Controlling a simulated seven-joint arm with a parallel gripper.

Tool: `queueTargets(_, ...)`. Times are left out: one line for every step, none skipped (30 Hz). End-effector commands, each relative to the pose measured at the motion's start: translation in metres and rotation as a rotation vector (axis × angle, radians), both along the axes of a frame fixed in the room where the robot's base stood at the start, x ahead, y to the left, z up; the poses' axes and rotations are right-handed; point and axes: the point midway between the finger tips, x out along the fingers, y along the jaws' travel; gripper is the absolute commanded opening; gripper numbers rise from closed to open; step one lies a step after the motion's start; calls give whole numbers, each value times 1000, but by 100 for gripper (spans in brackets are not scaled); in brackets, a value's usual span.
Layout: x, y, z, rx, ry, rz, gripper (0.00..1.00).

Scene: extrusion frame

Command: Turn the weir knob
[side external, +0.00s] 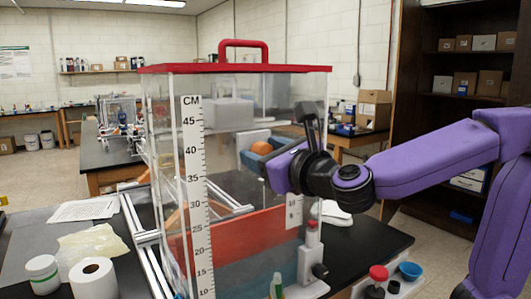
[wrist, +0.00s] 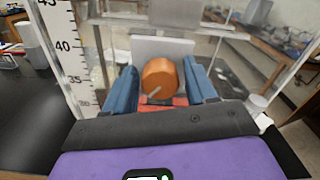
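The weir knob, an orange round knob with a pale pointer mark (wrist: 158,77), sits in front of a grey plate in the wrist view. It also shows in the side external view (side external: 261,147). My gripper (wrist: 160,84) has its two blue fingers on either side of the knob, one left and one right. The fingers look open, with narrow gaps to the knob; whether either touches is hard to tell. In the side external view the blue fingers (side external: 252,160) are at the knob, inside the tank's outline.
A clear tank with a red top rim (side external: 235,69) and handle surrounds the work. A white CM scale (side external: 197,200) runs up its front corner. A paper roll (side external: 93,279), a white jar (side external: 42,275) and red-capped bottles (side external: 378,275) stand on the dark bench.

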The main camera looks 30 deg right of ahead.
Motion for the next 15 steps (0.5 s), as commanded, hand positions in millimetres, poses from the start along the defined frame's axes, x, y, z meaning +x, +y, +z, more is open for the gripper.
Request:
queueTargets(0, 0, 0, 0, 0, 0, 38)
queueTargets(0, 0, 0, 0, 0, 0, 28)
queueTargets(0, 0, 0, 0, 0, 0, 15)
queueTargets(0, 0, 0, 0, 0, 0, 13)
queueTargets(0, 0, 0, 0, 0, 0, 13)
queueTargets(0, 0, 0, 0, 0, 0, 13)
queueTargets(0, 0, 0, 0, 0, 0, 13)
queueTargets(0, 0, 0, 2, 0, 0, 13)
queueTargets(0, 0, 0, 5, 0, 0, 13)
queueTargets(0, 0, 0, 8, -1, 0, 13)
queueTargets(0, 0, 0, 11, -1, -1, 13)
queueTargets(0, 0, 0, 15, -1, -1, 13)
queueTargets(0, 0, 0, 16, -1, -1, 13)
queueTargets(0, 0, 0, 18, -1, -1, 13)
queueTargets(0, 0, 0, 21, -1, -1, 13)
